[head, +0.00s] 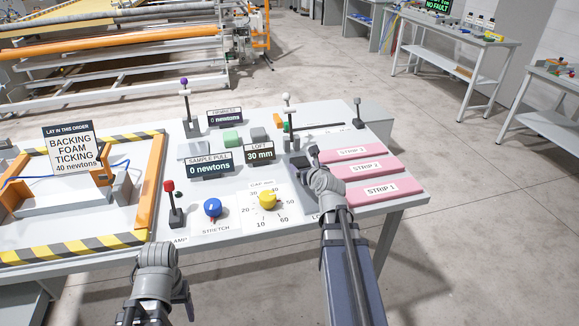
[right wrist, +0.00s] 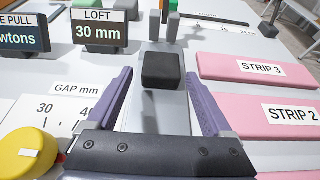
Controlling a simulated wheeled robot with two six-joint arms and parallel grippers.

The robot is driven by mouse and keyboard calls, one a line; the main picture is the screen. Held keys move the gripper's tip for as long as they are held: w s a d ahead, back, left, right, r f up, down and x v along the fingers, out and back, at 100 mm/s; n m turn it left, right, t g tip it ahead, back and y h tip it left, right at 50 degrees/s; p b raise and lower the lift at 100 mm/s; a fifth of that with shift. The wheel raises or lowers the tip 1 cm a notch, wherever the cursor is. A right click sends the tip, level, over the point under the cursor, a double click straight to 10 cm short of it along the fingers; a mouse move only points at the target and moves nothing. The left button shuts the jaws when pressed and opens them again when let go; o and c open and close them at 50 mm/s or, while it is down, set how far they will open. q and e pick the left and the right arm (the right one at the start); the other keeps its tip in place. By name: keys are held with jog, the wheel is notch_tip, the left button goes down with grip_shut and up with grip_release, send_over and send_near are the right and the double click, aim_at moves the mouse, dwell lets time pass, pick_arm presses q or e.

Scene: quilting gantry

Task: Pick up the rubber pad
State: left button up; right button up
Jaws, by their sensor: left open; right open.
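A small black block (right wrist: 162,70), which looks like the rubber pad, sits on the grey table. In the head view the dark block (head: 299,162) is partly beside my right gripper (head: 313,158). In the right wrist view my right gripper (right wrist: 158,100) is open, its two purple fingers apart. The black block lies ahead, lined up with the gap between the fingers, and neither finger appears to touch it. My left gripper (head: 157,308) is open and low at the front edge of the table, away from the block; its fingertips are hard to make out.
Pink strips (head: 380,190) lie right of the block. The yellow knob (head: 267,200), blue knob (head: 213,208) and red-topped lever (head: 170,192) stand left. The LOFT display (head: 260,154), green block (head: 232,138) and upright levers stand behind. A striped frame (head: 85,245) fills the left.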

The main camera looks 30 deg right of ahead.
aim_at(300, 162)
jog(key=shift+o, duration=1)
jog(key=shift+x, duration=0.95)
jog(key=b+x, duration=0.2)
jog(key=x, duration=0.3)
jog(key=shift+d+f+b, duration=0.2)
jog(key=shift+b, duration=0.2)
jog(key=shift+c, duration=0.5)
jog(key=c, duration=1.3)
jog(key=shift+o, duration=0.2)
jog(key=shift+r, duration=0.15)
notch_tip(300, 162, up, 10)
jog(key=p, duration=1)
